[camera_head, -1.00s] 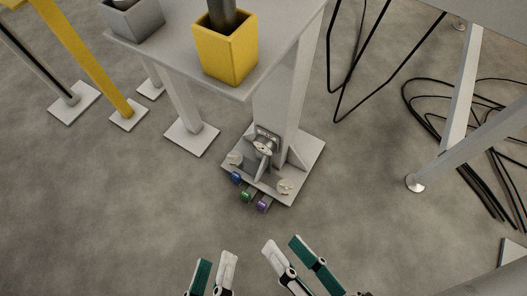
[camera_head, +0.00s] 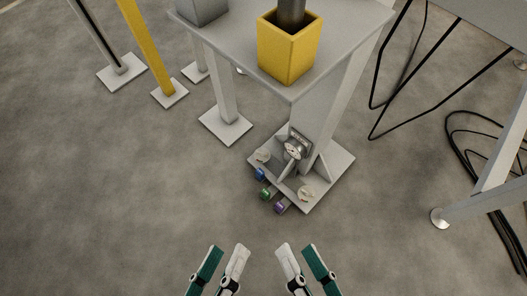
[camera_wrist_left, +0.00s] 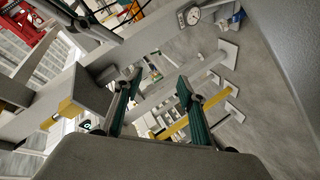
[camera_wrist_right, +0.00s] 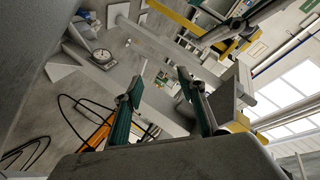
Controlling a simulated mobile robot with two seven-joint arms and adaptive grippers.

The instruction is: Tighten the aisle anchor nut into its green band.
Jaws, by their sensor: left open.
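A grey post stands on a square base plate (camera_head: 331,160), ahead of my grippers in the head view. Two pale round pieces, perhaps anchor nuts, sit on the plate, one at the left (camera_head: 263,155) and one at the front (camera_head: 306,192). A round dial (camera_head: 295,149) is on the post's foot; it also shows in the left wrist view (camera_wrist_left: 193,16) and the right wrist view (camera_wrist_right: 102,56). No green band can be made out. My left gripper (camera_head: 229,247) and right gripper (camera_head: 295,248) are open, empty and apart from the plate.
Blue (camera_head: 260,174), green (camera_head: 265,194) and purple (camera_head: 281,208) pieces line the plate's front-left edge. A table top (camera_head: 355,25) with a yellow bin (camera_head: 289,52) overhangs the post. Black cables (camera_head: 475,150) lie at right. The floor before the plate is clear.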

